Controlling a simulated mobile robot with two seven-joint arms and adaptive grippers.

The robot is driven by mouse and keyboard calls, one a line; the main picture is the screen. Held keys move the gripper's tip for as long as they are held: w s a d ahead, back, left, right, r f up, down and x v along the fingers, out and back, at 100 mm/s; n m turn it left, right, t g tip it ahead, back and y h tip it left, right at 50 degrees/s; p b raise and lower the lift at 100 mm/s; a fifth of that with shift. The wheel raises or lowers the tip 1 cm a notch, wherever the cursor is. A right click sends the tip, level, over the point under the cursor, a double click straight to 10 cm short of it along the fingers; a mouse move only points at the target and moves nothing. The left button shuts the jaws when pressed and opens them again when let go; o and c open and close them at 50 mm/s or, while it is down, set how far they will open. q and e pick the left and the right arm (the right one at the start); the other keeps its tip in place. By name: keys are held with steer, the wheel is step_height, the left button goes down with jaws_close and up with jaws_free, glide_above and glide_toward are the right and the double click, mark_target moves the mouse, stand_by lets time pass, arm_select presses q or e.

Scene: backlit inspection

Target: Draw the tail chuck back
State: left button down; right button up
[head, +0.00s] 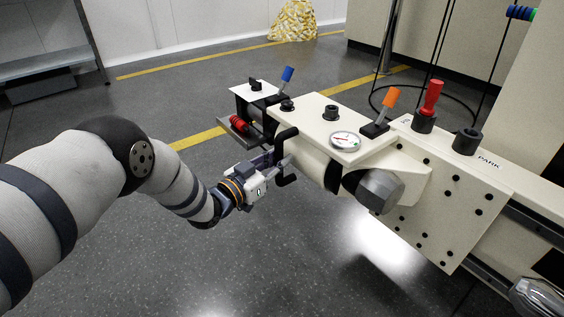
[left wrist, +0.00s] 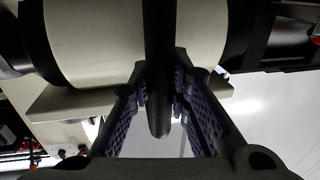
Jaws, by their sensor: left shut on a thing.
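The cream tail unit (head: 318,115) stands at centre right, with a dark grey faceted chuck (head: 380,190) facing the front right. A black D-shaped handle (head: 287,134) sticks out of its left side. My left gripper (head: 277,165) is shut on this handle. In the left wrist view the handle's dark bar (left wrist: 160,85) passes between the two purple-padded fingers (left wrist: 160,105), with the cream round body (left wrist: 105,40) behind. The far ends of the fingertips are partly hidden. My right gripper does not show.
The unit carries a blue-tipped lever (head: 287,74), an orange-tipped lever (head: 390,97) and a dial gauge (head: 345,140). A red-handled tool (head: 431,97) stands in a holder by the PARK label (head: 489,162). A dark rail (head: 540,228) runs at right. Open floor (head: 300,260) lies below.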

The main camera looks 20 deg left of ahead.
arm_select(q)
steer(key=shift+w+a, duration=0.15)
steer(key=shift+a, duration=0.2)
steer(key=shift+f, duration=0.1)
steer(key=c, duration=1.5)
jaws_free()
steer(key=v, duration=1.2)
